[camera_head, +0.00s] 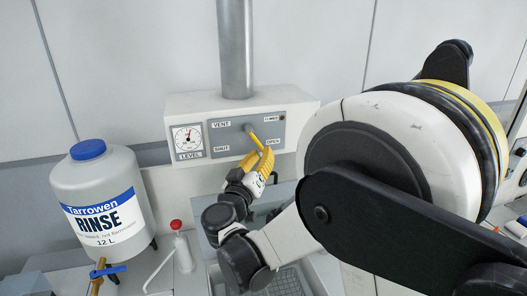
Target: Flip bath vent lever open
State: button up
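The vent lever (254,137) is on the grey vent plate of a white panel box (205,102). Its handle slants down and right from the pivot, toward the OPEN label (273,142) and away from the SHUT label (222,149). My gripper (266,152), with yellow fingers, reaches up from below to the lower end of the lever. The fingertips overlap the lever's end in this view. Both are yellow and small here, so I cannot tell whether the fingers are closed on it or only touching it.
A round level gauge (187,138) is left of the lever. A metal pipe (235,50) rises from the box. A large rinse jug (103,195) stands at left, with a red-capped bottle (182,248) nearby. My arm covers much of the right side.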

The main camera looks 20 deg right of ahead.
jog(key=v, duration=0.9)
jog(key=shift+s+a, duration=0.15)
jog(key=shift+s, duration=0.15)
jog(key=s+d+f+g+y+b, duration=0.45)
jog(key=s+d+f+g, duration=0.3)
jog(key=d+f, duration=0.35)
jog(key=s+a+f+y+b, duration=0.2)
jog(key=s+a+f+y, duration=0.1)
jog(key=s, duration=0.3)
jog(key=s+a+f+n+g+y+b, duration=0.1)
jog(key=s+a+f+y+b, duration=0.1)
jog(key=s, duration=0.4)
notch_tip(320, 180, down, 3)
jog(key=shift+s+a+r+n+y+b, duration=0.1)
jog(key=shift+s+a+n+y+b, duration=0.25)
jog(key=shift+y+b, duration=0.4)
